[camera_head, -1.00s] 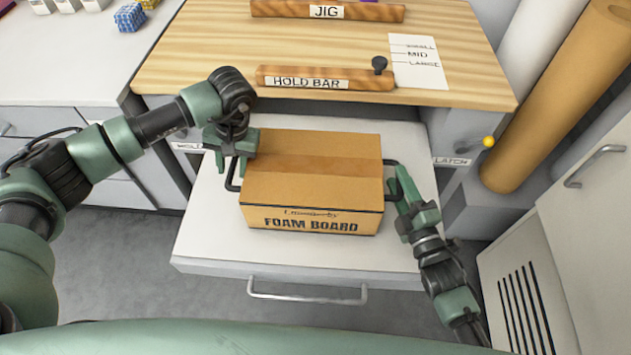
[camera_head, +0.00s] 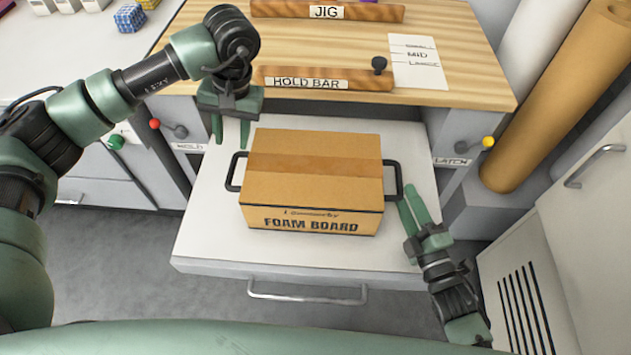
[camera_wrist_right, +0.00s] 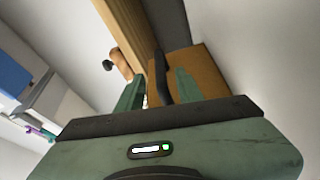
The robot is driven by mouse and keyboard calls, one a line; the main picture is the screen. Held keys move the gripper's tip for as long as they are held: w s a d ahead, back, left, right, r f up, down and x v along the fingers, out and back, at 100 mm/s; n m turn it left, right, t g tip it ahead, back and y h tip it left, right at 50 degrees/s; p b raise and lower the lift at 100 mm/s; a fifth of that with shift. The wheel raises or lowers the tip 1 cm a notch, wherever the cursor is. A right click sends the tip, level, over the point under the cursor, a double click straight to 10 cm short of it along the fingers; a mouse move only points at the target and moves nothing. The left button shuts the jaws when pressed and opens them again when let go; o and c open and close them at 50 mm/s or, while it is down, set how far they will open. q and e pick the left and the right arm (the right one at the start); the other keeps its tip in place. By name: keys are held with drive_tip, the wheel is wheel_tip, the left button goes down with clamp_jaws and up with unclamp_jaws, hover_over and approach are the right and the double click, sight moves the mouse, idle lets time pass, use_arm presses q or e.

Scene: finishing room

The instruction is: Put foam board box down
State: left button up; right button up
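The foam board box (camera_head: 313,185) is a brown cardboard box with a black handle on each side. It rests upright on the white pull-out shelf (camera_head: 220,225). My left gripper (camera_head: 231,132) is above and behind the left handle (camera_head: 236,172), apart from it, with its fingers spread and empty. My right gripper (camera_head: 412,205) is in front of and to the right of the right handle (camera_head: 393,180), apart from it in the head view. In the right wrist view its fingers (camera_wrist_right: 158,92) are spread, with the handle (camera_wrist_right: 162,78) and box (camera_wrist_right: 200,72) beyond them.
The wooden bench top (camera_head: 200,75) behind carries the hold bar (camera_head: 325,79), the jig bar (camera_head: 327,11) and a size sheet (camera_head: 418,62). A red-knobbed lever (camera_head: 155,124) and a yellow latch knob (camera_head: 488,142) flank the shelf.

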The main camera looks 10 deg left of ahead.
drive_tip(key=v, duration=0.7)
idle(0.4)
